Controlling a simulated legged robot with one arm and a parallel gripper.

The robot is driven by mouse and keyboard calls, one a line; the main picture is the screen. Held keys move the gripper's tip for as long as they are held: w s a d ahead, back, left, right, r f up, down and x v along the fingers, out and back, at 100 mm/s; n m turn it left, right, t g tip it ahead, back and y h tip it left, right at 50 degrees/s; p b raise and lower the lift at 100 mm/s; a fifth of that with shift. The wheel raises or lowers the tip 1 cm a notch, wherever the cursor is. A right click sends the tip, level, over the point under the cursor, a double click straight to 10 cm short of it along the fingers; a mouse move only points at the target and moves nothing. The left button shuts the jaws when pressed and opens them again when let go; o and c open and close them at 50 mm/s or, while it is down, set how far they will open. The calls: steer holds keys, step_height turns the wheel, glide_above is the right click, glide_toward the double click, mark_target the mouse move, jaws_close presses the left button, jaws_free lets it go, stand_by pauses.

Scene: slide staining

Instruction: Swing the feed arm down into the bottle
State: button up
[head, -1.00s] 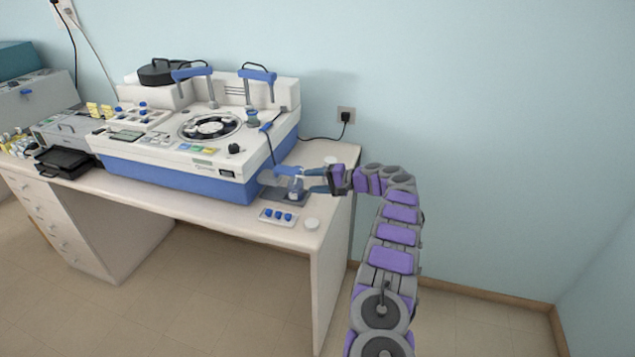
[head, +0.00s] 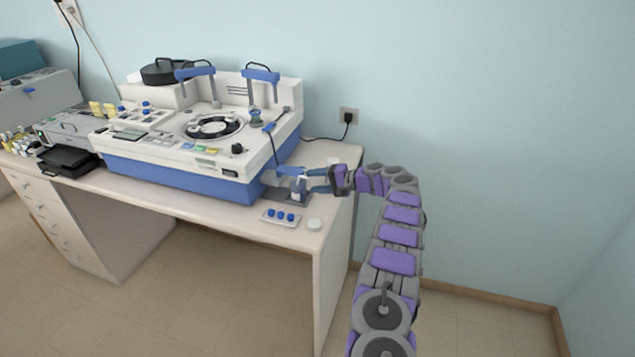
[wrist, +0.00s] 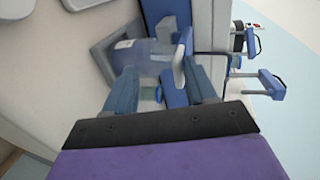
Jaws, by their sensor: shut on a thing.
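The bottle (head: 298,188) stands upright on a grey tray (head: 281,196) at the right front corner of the staining machine. It also shows in the wrist view as a clear, bluish bottle (wrist: 127,52). The blue feed arm (head: 289,171) reaches out from the machine's side, close to the bottle's top. In the wrist view a blue part of the feed arm (wrist: 173,90) lies between my fingers. My gripper (head: 312,180) comes in from the right and is shut on the feed arm. Whether the arm's tip is inside the bottle's mouth is hidden.
The white and blue staining machine (head: 175,179) fills the middle of the bench. A wall socket (head: 348,115) with a cable is behind. The floor right of the bench is clear.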

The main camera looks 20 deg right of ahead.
steer(key=shift+s+f, duration=0.1)
steer(key=shift+f, duration=0.35)
steer(key=shift+s+d+r, duration=0.1)
steer(key=shift+s+d, duration=0.05)
steer(key=shift+d, duration=0.3)
steer(key=p+v, duration=0.3)
steer(key=v, duration=1.3)
steer(key=shift+s+d+r, duration=0.15)
steer(key=shift+d+r, duration=0.05)
steer(key=shift+r, duration=0.25)
steer(key=shift+a+r, duration=0.1)
